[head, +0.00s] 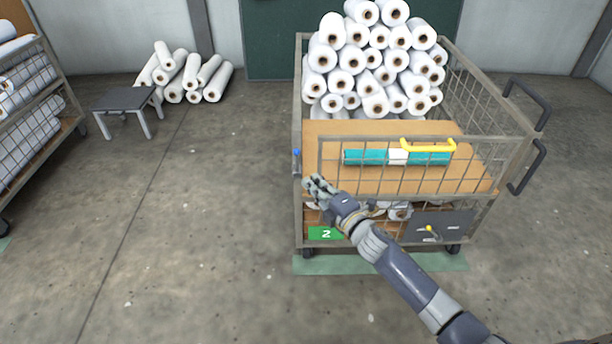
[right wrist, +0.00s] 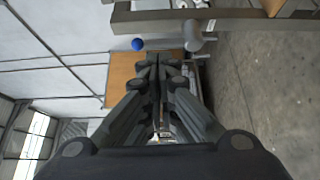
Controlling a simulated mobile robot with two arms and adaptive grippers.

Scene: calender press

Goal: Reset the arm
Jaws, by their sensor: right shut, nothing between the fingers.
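My right arm reaches in from the lower right in the head view, and its gripper (head: 318,186) is at the front left corner of the wire cart (head: 298,215). In the right wrist view the fingers of the right gripper (right wrist: 158,62) are together with nothing between them. A blue knob (head: 296,154) on the cart's left post is just above the gripper; it also shows in the right wrist view (right wrist: 138,44). I cannot tell whether the gripper touches the cart. My left gripper is not in view.
White rolls (head: 375,60) are piled at the cart's back. A low stool (head: 124,101), more rolls (head: 190,78) and a loaded rack (head: 58,90) stand left. The floor between is clear.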

